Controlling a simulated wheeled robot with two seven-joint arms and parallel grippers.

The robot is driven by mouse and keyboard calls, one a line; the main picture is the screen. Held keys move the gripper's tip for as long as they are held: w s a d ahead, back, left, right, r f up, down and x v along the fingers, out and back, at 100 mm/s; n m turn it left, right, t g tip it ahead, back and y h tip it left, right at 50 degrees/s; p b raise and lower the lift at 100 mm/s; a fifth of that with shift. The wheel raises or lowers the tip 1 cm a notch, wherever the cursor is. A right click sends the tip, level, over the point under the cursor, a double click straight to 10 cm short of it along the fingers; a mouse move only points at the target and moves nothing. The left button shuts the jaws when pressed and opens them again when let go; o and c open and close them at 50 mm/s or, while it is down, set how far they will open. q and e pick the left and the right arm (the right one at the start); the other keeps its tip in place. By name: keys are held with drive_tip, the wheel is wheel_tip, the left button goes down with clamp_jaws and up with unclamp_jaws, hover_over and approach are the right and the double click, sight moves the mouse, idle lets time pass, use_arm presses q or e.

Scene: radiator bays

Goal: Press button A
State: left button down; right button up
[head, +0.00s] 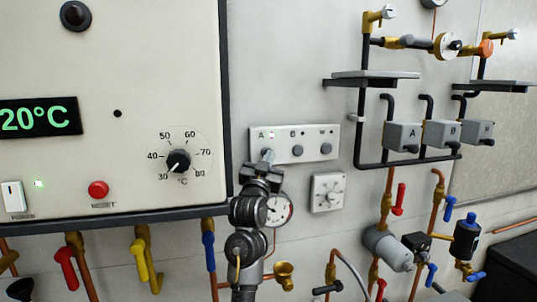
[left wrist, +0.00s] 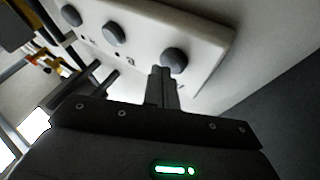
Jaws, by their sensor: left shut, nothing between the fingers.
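Button A is the leftmost of three round grey buttons on a pale wall panel (head: 315,132). A small white lit square shows beside that letter. In the left wrist view button A (left wrist: 175,60) is the end button closest to my fingers. My left gripper is shut and empty, its fingertips (left wrist: 161,72) at the edge of this button. I cannot tell whether they touch it or whether it is pushed in. My right gripper is not in view.
Button B (head: 297,151) and a third button (head: 326,148) sit to the right on the panel. A white boiler (head: 120,150) juts out at left. A round gauge (head: 279,210) and a square dial (head: 328,193) are below. Pipes and valves fill the right.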

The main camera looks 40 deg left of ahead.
use_arm(q)
drive_tip(key=s+d+p, duration=0.2)
drive_tip(key=s+d, duration=0.1)
drive_tip(key=d, duration=0.2)
drive_tip(key=shift+s, duration=0.25)
idle(0.3)
idle(0.4)
